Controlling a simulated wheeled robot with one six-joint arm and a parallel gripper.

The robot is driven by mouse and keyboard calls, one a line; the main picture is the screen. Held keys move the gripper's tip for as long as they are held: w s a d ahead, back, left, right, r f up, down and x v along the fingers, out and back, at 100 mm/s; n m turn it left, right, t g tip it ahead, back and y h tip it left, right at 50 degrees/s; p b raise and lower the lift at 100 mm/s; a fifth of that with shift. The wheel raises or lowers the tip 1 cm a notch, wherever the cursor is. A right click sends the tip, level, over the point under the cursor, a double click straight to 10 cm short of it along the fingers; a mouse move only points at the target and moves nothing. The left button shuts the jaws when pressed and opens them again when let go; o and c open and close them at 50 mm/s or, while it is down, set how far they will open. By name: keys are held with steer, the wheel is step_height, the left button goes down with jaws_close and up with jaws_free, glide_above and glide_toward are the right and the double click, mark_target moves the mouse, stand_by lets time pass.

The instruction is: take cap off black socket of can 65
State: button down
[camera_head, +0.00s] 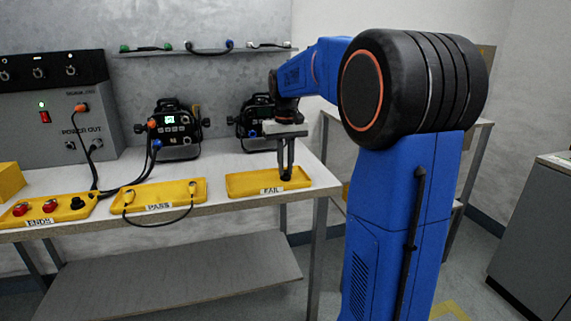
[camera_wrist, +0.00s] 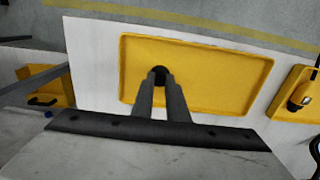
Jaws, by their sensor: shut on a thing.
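My gripper (camera_head: 286,174) points down over the yellow FAIL tray (camera_head: 240,184), its fingers close together. In the wrist view the fingertips (camera_wrist: 161,80) are shut on a small round black cap (camera_wrist: 160,72), at or just above the tray floor; I cannot tell if it touches. The tray (camera_wrist: 225,75) looks otherwise empty. One par can (camera_head: 172,130) with a lit green display stands on the bench, cables plugged into it. A second can (camera_head: 252,122) stands behind my gripper and is partly hidden. I cannot read a number on either can.
The yellow PASS tray (camera_head: 150,188) holds a black cable (camera_head: 165,223) that hangs over the bench edge. The ENDS tray (camera_head: 45,214) holds two red pieces and a black one. A grey power box (camera_head: 50,120) stands left. A wall shelf (camera_head: 205,53) carries short cables.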

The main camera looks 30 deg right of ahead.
mark_target(286, 171)
steer(key=c, duration=1.7)
jaws_free()
steer(key=shift+o, duration=0.2)
step_height(286, 171, up, 17)
steer(key=s+a+f+n+t, duration=0.1)
steer(key=s+a+f, duration=0.45)
steer(key=s, duration=0.25)
steer(key=s+a+f+n+t, duration=0.1)
steer(key=s+a+f+t, duration=0.1)
steer(key=s+a+f, duration=0.5)
steer(key=s+a+f+n+t, duration=0.1)
steer(key=s+a+f, duration=0.2)
steer(key=s+f, duration=1.1)
steer(key=shift+s+a+t, duration=0.15)
steer(key=shift+s+t, duration=0.25)
steer(key=shift+s, duration=0.2)
